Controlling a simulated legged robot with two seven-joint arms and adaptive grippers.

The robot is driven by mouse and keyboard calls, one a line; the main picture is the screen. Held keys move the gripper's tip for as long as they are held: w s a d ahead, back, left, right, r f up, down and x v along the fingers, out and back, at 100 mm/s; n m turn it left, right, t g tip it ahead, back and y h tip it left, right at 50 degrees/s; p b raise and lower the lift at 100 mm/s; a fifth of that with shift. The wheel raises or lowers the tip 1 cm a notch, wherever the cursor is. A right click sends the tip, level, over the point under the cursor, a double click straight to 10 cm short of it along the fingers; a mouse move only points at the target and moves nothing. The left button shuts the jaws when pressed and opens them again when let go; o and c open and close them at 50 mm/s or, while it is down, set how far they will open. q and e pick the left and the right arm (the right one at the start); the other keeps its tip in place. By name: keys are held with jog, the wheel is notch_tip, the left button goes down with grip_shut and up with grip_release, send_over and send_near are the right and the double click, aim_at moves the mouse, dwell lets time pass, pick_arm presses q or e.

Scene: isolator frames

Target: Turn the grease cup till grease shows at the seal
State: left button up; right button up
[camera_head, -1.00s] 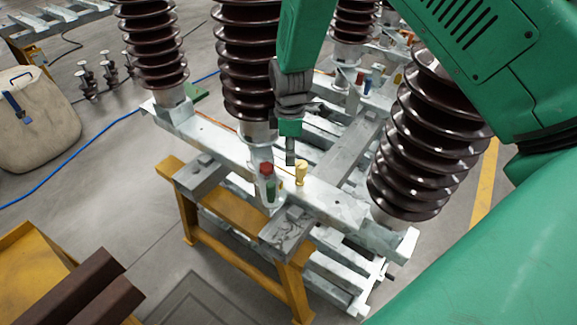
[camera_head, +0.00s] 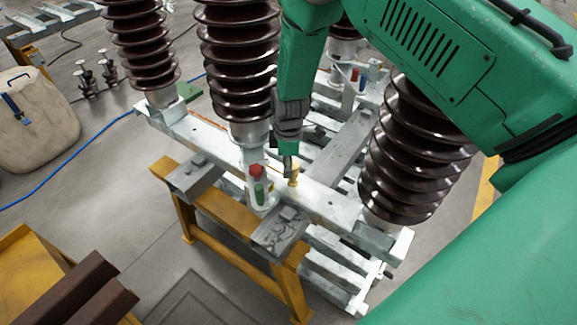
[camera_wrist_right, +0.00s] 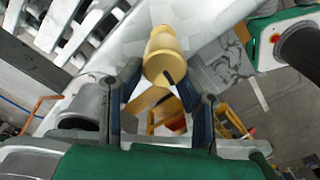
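The grease cup (camera_head: 294,176) is a small yellow, stepped knob standing on the pale metal beam. In the right wrist view the cup (camera_wrist_right: 163,52) is large, just beyond and between the fingertips. My right gripper (camera_head: 289,168) comes down over the cup and partly hides it. In the wrist view the right gripper's dark fingers (camera_wrist_right: 153,82) are apart, with a gap between them; whether they touch the cup is unclear. I cannot make out grease or the seal. My left gripper is not in view.
Brown ribbed insulators (camera_head: 238,65) stand close around my arm, one (camera_head: 412,160) to its right. A post with red and green parts (camera_head: 258,182) stands just left of the cup. A yellow trestle (camera_head: 215,218) bears the beam (camera_head: 335,207).

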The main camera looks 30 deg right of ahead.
jog(key=shift+s+d+f, duration=0.2)
jog(key=shift+s+d, duration=0.1)
jog(key=shift+d, duration=0.3)
jog(key=shift+s+d+f, duration=0.15)
jog(key=shift+s+d, duration=0.15)
jog(key=shift+d, duration=0.25)
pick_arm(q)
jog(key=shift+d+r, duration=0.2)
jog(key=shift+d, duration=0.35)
pick_arm(e)
jog(key=shift+w+a+r, duration=0.15)
jog(key=shift+w+a, duration=0.1)
jog(key=shift+a, duration=0.15)
jog(key=shift+m, duration=0.4)
